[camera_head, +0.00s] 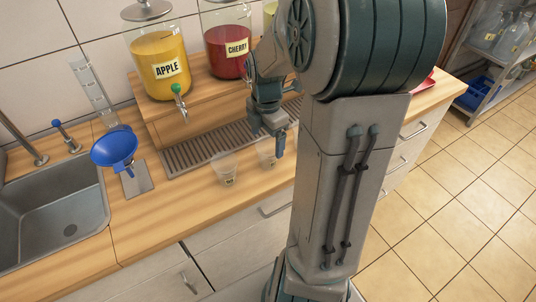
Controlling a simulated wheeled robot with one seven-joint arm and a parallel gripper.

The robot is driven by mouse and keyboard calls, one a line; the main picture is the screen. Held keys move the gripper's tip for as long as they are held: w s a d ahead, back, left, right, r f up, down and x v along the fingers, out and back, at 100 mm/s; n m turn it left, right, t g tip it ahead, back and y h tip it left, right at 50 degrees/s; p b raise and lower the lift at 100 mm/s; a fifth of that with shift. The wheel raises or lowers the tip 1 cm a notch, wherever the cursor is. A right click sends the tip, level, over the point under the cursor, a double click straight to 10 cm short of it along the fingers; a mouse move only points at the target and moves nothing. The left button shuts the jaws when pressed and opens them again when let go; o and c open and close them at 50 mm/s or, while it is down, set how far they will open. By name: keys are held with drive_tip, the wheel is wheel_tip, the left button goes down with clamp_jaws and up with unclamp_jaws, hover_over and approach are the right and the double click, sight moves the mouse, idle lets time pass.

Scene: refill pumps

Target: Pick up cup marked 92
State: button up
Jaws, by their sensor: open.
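Two clear cups stand on the wooden counter in front of the drain grate. The left cup (225,169) has a small dark mark low on its side, too small to read. The right cup (265,154) is partly hidden by my gripper, and its mark is also unreadable. I cannot tell which one is marked 92. My gripper (269,138) is open and points down at the right cup. One finger shows to the right of that cup. I cannot tell whether the fingers are around it or touching it.
Dispensers labelled APPLE (160,56) and CHERRY (229,43) stand on a wooden riser (200,121) behind the slotted grate (205,151). A blue funnel (114,147) and a sink (50,215) are at left. My arm hides the counter's right part.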

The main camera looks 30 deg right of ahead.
sight(267, 145)
wheel_tip(267, 145, down, 4)
drive_tip(key=shift+d+r, duration=0.15)
drive_tip(key=shift+r, duration=0.05)
drive_tip(key=c, duration=1)
drive_tip(key=shift+c, duration=0.2)
drive_tip(key=shift+r, duration=0.15)
